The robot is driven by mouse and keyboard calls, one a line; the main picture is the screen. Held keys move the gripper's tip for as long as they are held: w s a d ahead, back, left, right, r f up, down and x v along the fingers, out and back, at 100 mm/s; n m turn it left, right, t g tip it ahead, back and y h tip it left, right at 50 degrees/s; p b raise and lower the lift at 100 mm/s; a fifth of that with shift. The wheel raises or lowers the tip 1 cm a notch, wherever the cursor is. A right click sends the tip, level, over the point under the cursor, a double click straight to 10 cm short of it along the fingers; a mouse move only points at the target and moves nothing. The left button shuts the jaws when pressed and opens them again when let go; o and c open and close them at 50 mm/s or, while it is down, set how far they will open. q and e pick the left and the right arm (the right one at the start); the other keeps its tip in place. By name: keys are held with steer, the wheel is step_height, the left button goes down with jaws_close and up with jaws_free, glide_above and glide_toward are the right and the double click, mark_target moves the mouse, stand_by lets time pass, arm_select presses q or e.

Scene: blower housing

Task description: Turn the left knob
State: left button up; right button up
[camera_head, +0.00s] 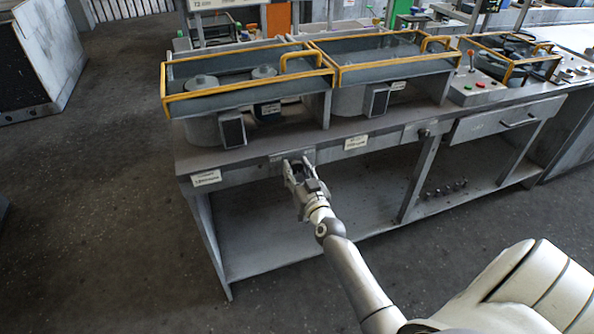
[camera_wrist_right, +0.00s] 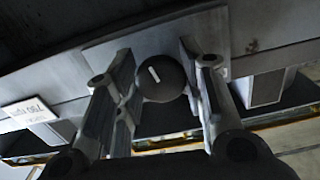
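A round dark knob (camera_wrist_right: 161,78) with a short white mark sits on a metal plate (camera_wrist_right: 120,45) on the bench's front edge. The white mark is tilted in the right wrist view. My right gripper (camera_head: 298,166) is at this plate in the head view and mostly hides the knob there. In the right wrist view, the fingers of this gripper (camera_wrist_right: 158,75) stand apart on either side of the knob, very close to it. I see no clear grip on it. My left gripper is not in view.
The grey bench (camera_head: 240,155) carries yellow-framed housings (camera_head: 250,88). White labels (camera_head: 206,178) (camera_head: 356,142) are on its front edge. Another small dark knob (camera_head: 424,133) is farther right, near a drawer (camera_head: 505,122). A control panel (camera_head: 478,90) with buttons is at the right. Open floor lies left.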

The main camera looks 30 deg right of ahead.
steer(key=shift+c, duration=1.4)
steer(key=m, duration=0.3)
steer(key=shift+m, duration=0.4)
steer(key=shift+a+m, duration=0.1)
steer(key=shift+m, duration=1.6)
steer(key=o, duration=1)
